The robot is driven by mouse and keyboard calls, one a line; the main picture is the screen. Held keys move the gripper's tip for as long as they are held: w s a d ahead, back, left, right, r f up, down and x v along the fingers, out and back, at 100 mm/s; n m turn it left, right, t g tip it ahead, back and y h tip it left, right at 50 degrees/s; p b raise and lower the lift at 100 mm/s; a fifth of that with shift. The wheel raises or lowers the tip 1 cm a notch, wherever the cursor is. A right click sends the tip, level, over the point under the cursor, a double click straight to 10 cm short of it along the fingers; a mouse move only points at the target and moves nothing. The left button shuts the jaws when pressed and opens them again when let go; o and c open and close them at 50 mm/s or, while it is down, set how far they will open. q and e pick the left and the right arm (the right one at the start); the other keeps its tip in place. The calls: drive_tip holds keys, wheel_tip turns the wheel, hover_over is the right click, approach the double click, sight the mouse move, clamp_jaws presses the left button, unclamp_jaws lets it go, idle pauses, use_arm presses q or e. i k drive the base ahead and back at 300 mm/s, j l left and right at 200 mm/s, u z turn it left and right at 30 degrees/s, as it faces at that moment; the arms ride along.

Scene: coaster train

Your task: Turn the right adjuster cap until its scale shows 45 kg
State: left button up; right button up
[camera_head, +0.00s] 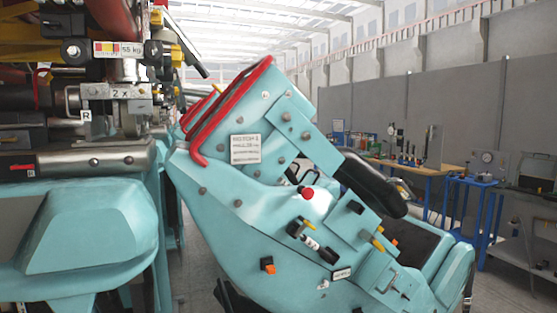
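A small plate reading what looks like "55 kg" (131,49) sits at the upper left, beside a yellow and red scale strip (105,49). A dark round cap (72,50) is just left of the strip; I cannot tell for sure that it is the right adjuster cap. A small "R" plate (86,117) is below, on a metal bracket assembly (128,112) that also bears a "2 x" plate (122,93). Neither of my grippers shows in the head view, and nothing is seen touching the cap.
A teal coaster seat (225,195) with a red bar (222,105), black knobs and a red button (307,193) fills the middle. A teal rounded cover (90,225) is at the lower left. Workbenches (430,170) stand at the right. Grey floor shows at the far right.

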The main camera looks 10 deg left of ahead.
sight(176, 56)
drive_tip(key=i+l+u, duration=0.25)
drive_tip(key=i+l, duration=0.8)
drive_tip(key=l+u, duration=0.1)
drive_tip(key=u, duration=1.2)
drive_tip(key=k+j+z, duration=0.1)
drive_tip(key=j+z, duration=0.15)
drive_tip(key=k+j+z, duration=0.1)
drive_tip(key=z, duration=0.15)
drive_tip(key=k+j, duration=0.05)
drive_tip(key=j, duration=0.05)
